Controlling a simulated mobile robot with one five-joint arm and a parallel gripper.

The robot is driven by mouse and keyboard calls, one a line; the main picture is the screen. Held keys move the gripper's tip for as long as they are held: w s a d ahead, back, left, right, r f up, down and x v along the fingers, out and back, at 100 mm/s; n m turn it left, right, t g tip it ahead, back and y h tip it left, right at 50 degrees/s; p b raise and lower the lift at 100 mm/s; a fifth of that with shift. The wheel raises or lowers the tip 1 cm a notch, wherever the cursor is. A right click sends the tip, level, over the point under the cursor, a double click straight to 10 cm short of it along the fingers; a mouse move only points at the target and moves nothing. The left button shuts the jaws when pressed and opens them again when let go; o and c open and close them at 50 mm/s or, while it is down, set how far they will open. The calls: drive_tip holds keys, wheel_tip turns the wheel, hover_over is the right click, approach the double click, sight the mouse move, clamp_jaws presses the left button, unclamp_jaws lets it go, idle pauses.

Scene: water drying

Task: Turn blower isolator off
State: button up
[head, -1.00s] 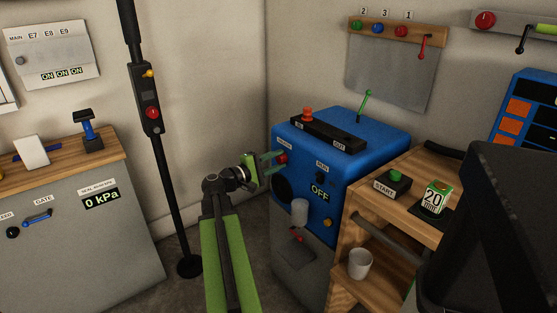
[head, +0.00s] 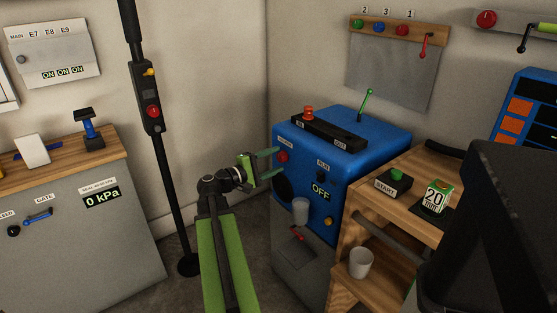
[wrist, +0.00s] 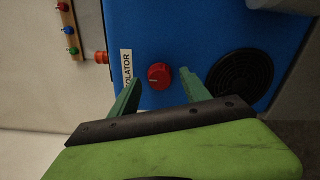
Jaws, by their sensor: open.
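The blower isolator is a round red knob (head: 283,157) on the front of the blue blower cabinet (head: 385,145). In the wrist view the red knob (wrist: 159,76) has a pale mark pointing toward the label ending in "OLATOR" (wrist: 126,68). My gripper (head: 274,163) is open and empty, just in front of and left of the knob in the head view. In the wrist view the knob appears between the two green fingertips of my gripper (wrist: 159,78). A gap seems to remain between fingers and knob, though its depth is hard to judge.
The cabinet front also has an "OFF" display (head: 320,191), a yellow knob (head: 328,221), a white cup-like part (head: 300,211) and a dark round grille (wrist: 241,78). A black pole (head: 172,210) stands left of my arm. A wooden cart (head: 365,215) stands at right.

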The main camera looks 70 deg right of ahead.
drive_tip(key=v, duration=1.5)
drive_tip(key=shift+a, duration=0.4)
drive_tip(key=shift+w, duration=0.2)
drive_tip(key=w+a+f+n+t+y, duration=0.15)
drive_tip(key=w+a+f+t, duration=0.3)
drive_tip(key=w+a, duration=0.45)
drive_tip(key=w+a+f+n+t, duration=0.3)
drive_tip(key=w+a+f, duration=0.2)
drive_tip(key=w+a, duration=0.4)
drive_tip(key=w+a+f+t+y, duration=0.15)
drive_tip(key=a+f+y, duration=0.3)
drive_tip(key=a, duration=0.65)
drive_tip(key=w+a+f+y, duration=0.2)
drive_tip(key=a+f+y, duration=0.25)
drive_tip(key=a, duration=0.55)
drive_tip(key=w+a+f+t+y, duration=0.1)
drive_tip(key=a+f+y, duration=0.35)
drive_tip(key=a, duration=0.65)
wheel_tip(320, 180, up, 35)
drive_tip(key=a+m+p, duration=0.1)
drive_tip(key=p, duration=3.4)
drive_tip(key=shift+a+p, duration=0.3)
drive_tip(key=shift+p, duration=0.1)
